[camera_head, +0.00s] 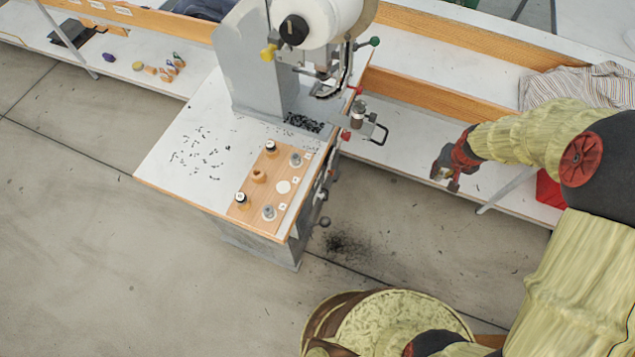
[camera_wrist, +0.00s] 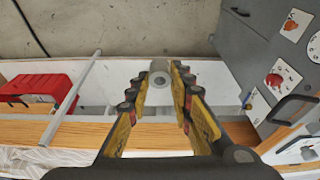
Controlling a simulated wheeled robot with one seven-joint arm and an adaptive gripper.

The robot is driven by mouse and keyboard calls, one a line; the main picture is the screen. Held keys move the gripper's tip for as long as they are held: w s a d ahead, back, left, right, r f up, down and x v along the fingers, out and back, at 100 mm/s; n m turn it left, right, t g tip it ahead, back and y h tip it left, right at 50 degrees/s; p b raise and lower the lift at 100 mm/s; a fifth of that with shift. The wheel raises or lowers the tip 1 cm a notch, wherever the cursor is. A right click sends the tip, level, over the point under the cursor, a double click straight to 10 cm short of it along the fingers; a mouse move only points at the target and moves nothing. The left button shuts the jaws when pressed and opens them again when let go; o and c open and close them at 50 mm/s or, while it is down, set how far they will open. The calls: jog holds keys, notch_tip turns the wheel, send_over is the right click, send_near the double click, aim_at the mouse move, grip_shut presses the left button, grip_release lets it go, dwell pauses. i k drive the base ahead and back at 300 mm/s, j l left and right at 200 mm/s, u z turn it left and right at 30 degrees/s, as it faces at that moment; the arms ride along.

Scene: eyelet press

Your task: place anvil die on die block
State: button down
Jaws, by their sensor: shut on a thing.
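My gripper (camera_head: 445,180) hangs right of the press table, apart from it, over the floor and bench edge. In the wrist view its yellow-and-black fingers are shut on a small pale grey cylinder with a round end, which I take as the anvil die (camera_wrist: 160,76). The die is too small to make out in the head view. The wooden die block (camera_head: 254,203) lies along the right front of the press table.
The grey press (camera_head: 250,65) with its white head stands behind the block. Small black bits (camera_head: 200,150) are scattered on the table. A handle (camera_head: 378,132) juts from the press's right side. A long bench, a striped cloth (camera_head: 580,87) and a red bin (camera_head: 548,190) are at right.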

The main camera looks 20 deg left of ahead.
aim_at(284, 188)
jog(key=j+z, duration=0.1)
jog(key=z, duration=0.3)
jog(key=k+j+z, duration=0.1)
jog(key=z, duration=0.65)
jog(key=k+j, duration=0.3)
jog(key=j, duration=0.2)
jog(key=k+j, duration=0.3)
jog(key=j, duration=0.2)
jog(key=k+j, duration=0.35)
jog(key=j, duration=0.15)
